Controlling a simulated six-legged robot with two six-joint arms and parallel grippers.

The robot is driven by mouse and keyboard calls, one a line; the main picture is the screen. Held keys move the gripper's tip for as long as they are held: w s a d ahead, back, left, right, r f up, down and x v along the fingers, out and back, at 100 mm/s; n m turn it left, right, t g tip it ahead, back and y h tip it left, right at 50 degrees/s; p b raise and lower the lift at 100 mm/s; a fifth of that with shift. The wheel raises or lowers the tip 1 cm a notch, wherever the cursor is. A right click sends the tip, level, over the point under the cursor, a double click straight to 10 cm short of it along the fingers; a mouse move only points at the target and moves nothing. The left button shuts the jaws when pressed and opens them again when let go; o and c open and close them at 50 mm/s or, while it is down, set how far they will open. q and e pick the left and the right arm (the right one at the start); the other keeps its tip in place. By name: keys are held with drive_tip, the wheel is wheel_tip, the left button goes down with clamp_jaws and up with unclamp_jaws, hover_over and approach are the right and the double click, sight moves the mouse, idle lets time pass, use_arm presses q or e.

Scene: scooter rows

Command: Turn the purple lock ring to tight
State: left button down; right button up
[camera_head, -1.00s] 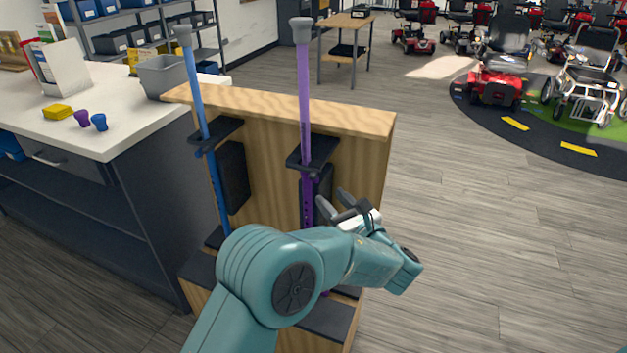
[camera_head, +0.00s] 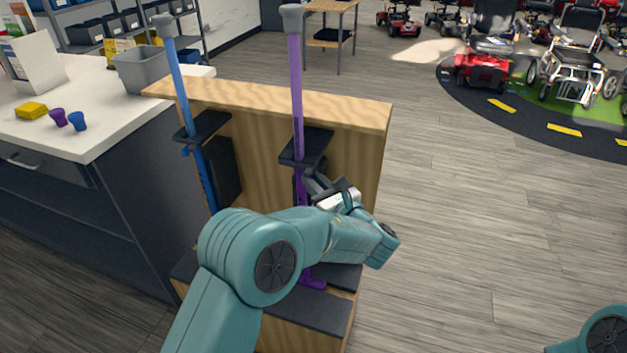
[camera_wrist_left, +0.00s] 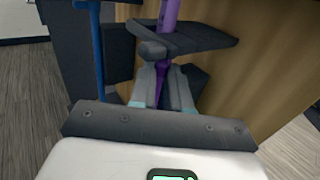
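A purple cane (camera_head: 297,90) stands upright in the wooden stand, passing through a dark bracket (camera_head: 308,146). My left gripper (camera_head: 318,186) is at the cane just below this bracket. In the left wrist view the two fingers (camera_wrist_left: 164,84) lie on either side of a purple part (camera_wrist_left: 161,74) below the bracket (camera_wrist_left: 185,38). The gap looks narrow, but I cannot tell whether they press on it. The purple lock ring cannot be made out apart from the shaft; the fingers hide much of that spot. My right gripper is out of view.
A blue cane (camera_head: 178,85) stands left in the same wooden stand (camera_head: 345,107). The counter (camera_head: 100,85) at left holds a grey bin (camera_head: 140,72), a yellow block (camera_head: 31,110) and small purple (camera_head: 58,117) and blue (camera_head: 78,121) pieces. Open floor lies right.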

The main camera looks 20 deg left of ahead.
sight(298, 172)
use_arm(q)
drive_tip(key=shift+s+a+t+h, duration=0.1)
drive_tip(key=shift+t+h, duration=0.2)
drive_tip(key=shift+m+b, duration=0.3)
drive_tip(key=a+m+t+h+b, duration=0.1)
drive_tip(key=m+h+b, duration=0.1)
drive_tip(key=b, duration=0.1)
drive_tip(key=s+a+m+t+h+b, duration=0.1)
drive_tip(key=t+h+b, duration=0.1)
drive_tip(key=h+b, duration=0.1)
drive_tip(key=s+a+m+t+h+b, duration=0.1)
drive_tip(key=m+t+h+b, duration=0.1)
drive_tip(key=b, duration=0.1)
drive_tip(key=shift+f+m+h, duration=0.3)
drive_tip(key=shift+f, duration=0.1)
drive_tip(key=m+h+b, duration=0.1)
drive_tip(key=b, duration=0.2)
drive_tip(key=a+m+h+b, duration=0.1)
drive_tip(key=h+b, duration=0.1)
drive_tip(key=b, duration=0.2)
drive_tip(key=m+t+h+b, duration=0.1)
drive_tip(key=h+b, duration=0.1)
drive_tip(key=b, duration=0.2)
drive_tip(key=shift+a, duration=0.25)
drive_tip(key=shift+a+r+m+h+b, duration=0.1)
drive_tip(key=shift+r+m+h+b, duration=0.35)
drive_tip(key=shift+b, duration=0.55)
